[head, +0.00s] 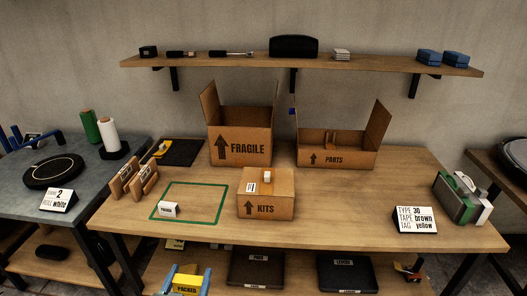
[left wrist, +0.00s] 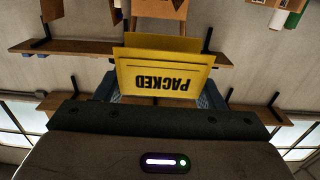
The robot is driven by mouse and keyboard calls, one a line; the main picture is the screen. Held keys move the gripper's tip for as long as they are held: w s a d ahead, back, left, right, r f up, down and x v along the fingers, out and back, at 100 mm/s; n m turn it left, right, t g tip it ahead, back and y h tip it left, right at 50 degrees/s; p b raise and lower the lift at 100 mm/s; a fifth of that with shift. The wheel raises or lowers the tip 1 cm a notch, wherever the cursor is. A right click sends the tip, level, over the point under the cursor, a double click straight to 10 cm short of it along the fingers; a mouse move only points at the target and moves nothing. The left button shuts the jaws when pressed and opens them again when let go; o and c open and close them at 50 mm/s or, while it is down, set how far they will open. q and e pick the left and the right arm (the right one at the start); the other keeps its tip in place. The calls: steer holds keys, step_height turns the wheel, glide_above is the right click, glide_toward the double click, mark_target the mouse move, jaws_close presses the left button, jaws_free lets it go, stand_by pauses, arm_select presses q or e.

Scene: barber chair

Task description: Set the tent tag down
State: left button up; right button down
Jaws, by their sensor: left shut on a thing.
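A yellow tent tag (head: 186,284) reading PACKED is at the bottom of the head view, low in front of the table. My left gripper (head: 187,277) has its blue fingers on both sides of the tag and is shut on it. The tag (left wrist: 165,75) also shows in the left wrist view, with its lettering upside down, between the blue fingers. It is apart from the wooden table (head: 340,215). My right gripper is not in view.
A green outline (head: 222,208) on the table holds a small white card (head: 168,209) near its front left. The KITS box (head: 266,195) stands right of it. FRAGILE (head: 240,140) and PARTS (head: 338,150) boxes stand behind, open. A sign (head: 415,219) stands front right.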

arm_select(q)
steer(key=w+f, duration=0.3)
steer(key=w, duration=0.9)
steer(key=w+f+h, duration=0.1)
steer(key=w+f, duration=0.2)
steer(key=w, duration=0.8)
steer(key=shift+w+a+f+m+b, duration=0.25)
steer(key=shift+w+f+m+b, duration=0.1)
steer(key=shift+m+b, duration=0.1)
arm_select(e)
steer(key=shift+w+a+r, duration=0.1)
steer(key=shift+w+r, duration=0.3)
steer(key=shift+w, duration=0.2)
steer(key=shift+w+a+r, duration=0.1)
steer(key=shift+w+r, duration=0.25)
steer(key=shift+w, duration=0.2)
arm_select(q)
steer(key=shift+a, duration=0.1)
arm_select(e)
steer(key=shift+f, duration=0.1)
